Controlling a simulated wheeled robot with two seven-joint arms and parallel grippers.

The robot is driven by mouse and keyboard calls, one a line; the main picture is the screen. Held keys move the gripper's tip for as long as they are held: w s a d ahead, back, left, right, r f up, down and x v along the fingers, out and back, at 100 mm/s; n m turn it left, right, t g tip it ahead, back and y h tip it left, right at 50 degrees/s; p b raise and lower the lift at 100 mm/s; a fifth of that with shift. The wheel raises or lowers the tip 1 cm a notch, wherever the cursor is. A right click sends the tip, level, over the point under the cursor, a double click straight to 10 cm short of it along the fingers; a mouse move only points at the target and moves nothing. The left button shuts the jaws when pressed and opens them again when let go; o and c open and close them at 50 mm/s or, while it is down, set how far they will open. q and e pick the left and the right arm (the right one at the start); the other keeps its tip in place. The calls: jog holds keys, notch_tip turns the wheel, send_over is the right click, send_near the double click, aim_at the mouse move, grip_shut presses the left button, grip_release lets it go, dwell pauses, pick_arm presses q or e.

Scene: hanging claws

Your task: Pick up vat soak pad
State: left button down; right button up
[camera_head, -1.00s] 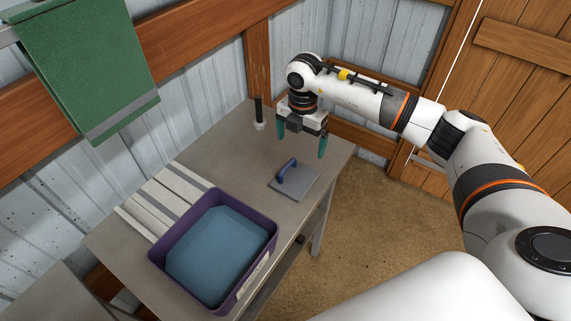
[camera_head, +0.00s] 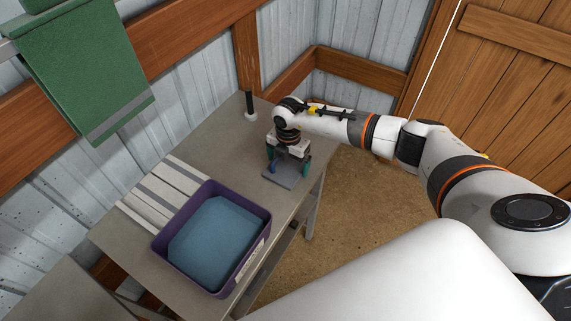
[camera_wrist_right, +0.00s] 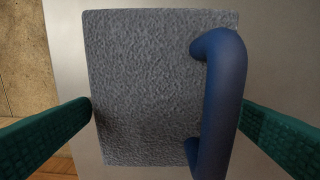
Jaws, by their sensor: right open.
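The soak pad, a flat grey rough-faced slab (camera_head: 294,179) with a blue handle, lies on the grey table near its right end. It fills much of the right wrist view (camera_wrist_right: 145,90), with the blue handle (camera_wrist_right: 222,105) along its right side. My right gripper (camera_head: 288,168) is over the pad, pointing down and open. In the right wrist view its green fingers stand either side, the left at the pad's left edge, the right just beyond the handle. The handle is between them, nearer the right finger. My left gripper is not in view.
A purple tub (camera_head: 163,250) with a blue surface inside stands left of the pad on the table (camera_head: 215,150). A black upright rod (camera_head: 249,101) stands behind my gripper. A green towel (camera_head: 85,65) hangs at upper left.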

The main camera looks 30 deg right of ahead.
jog(key=c, duration=0.7)
